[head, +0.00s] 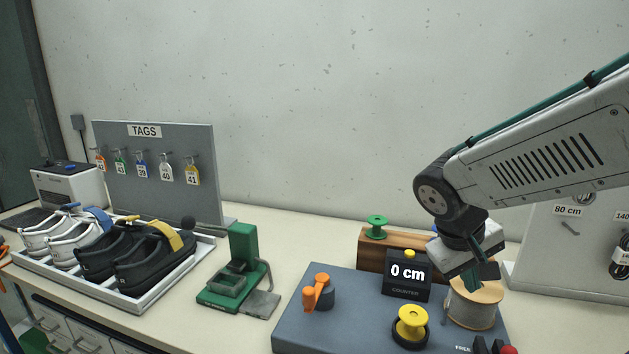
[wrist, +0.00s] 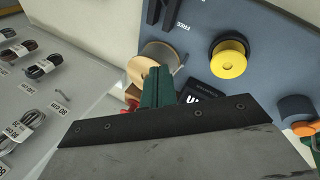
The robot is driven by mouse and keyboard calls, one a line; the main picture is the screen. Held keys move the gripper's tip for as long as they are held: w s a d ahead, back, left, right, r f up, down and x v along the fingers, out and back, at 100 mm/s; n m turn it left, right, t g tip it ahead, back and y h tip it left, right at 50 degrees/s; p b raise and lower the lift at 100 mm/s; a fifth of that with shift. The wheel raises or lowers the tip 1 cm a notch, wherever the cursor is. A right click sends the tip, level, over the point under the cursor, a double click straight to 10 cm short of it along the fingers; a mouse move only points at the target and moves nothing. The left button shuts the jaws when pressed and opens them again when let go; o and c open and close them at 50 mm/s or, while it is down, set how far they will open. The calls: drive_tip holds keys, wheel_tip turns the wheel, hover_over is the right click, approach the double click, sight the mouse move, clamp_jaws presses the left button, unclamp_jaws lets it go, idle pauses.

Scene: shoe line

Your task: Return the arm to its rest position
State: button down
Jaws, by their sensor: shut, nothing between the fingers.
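My gripper (head: 445,302) is at the right of the head view, at the end of my bent grey arm, pointing down over the blue-grey cutting station. Its dark green fingers also show in the wrist view (wrist: 158,90); they are shut with nothing between them.
The station (head: 350,325) carries a counter (head: 408,275) reading 0 cm, a yellow knob (head: 410,327) and an orange-handled crank (head: 318,292). A green press (head: 238,275), shoe tray (head: 150,300) and TAGS board (head: 200,140) stand left. A lace board (head: 560,265) is right.

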drive_tip(key=s+r+m+y, duration=0.1)
drive_tip(key=s+y, duration=0.1)
drive_tip(key=s, duration=0.7)
drive_tip(key=s+r+m+y, duration=0.1)
drive_tip(key=s+r+y, duration=0.1)
drive_tip(key=s, duration=0.7)
drive_tip(key=shift+s+a+r+y, duration=0.25)
drive_tip(key=shift+s+a+y, duration=0.1)
drive_tip(key=shift+s+y, duration=0.05)
